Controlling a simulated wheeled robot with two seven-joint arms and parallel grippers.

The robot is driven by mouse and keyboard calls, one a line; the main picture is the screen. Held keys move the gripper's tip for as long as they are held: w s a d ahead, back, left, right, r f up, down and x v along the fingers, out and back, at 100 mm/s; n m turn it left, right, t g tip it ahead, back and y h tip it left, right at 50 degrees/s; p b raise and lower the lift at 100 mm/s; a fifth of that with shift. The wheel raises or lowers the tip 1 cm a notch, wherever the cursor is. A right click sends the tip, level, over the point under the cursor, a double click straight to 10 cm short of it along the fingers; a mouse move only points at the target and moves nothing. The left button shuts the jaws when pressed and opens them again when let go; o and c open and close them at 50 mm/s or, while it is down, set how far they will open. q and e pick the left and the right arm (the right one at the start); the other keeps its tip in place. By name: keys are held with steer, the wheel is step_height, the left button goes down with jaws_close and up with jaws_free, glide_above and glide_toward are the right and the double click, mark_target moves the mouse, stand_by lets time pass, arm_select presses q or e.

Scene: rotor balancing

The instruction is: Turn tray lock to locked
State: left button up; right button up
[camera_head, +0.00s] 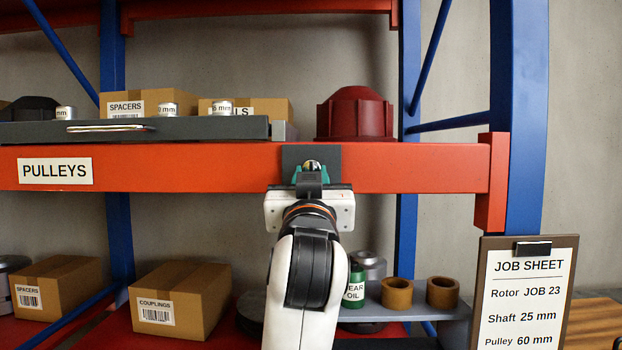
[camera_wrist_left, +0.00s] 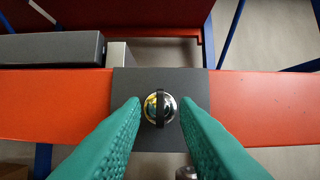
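The tray lock is a round chrome knob (camera_wrist_left: 160,108) with a black bar across it, on a dark grey plate (camera_wrist_left: 200,85) fixed to the orange shelf beam. The bar stands upright in the left wrist view. The plate also shows in the head view (camera_head: 327,156), with the knob mostly hidden behind my gripper. My left gripper (camera_wrist_left: 160,104) is open, its green fingers on either side of the knob with a small gap at each side. It also shows in the head view (camera_head: 311,174) in front of the plate. My right gripper is not in view.
A dark grey tray (camera_head: 190,129) with several small labelled cylinders sits on the shelf, left of the lock. A dark red housing (camera_head: 356,115) stands to the right. Below are cardboard boxes, bushings and a green oil can (camera_head: 353,291). A job sheet (camera_head: 525,295) hangs at right.

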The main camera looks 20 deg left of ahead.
arm_select(q)
steer(key=b+v, duration=0.3)
steer(key=v, duration=0.8)
steer(key=shift+w, duration=0.15)
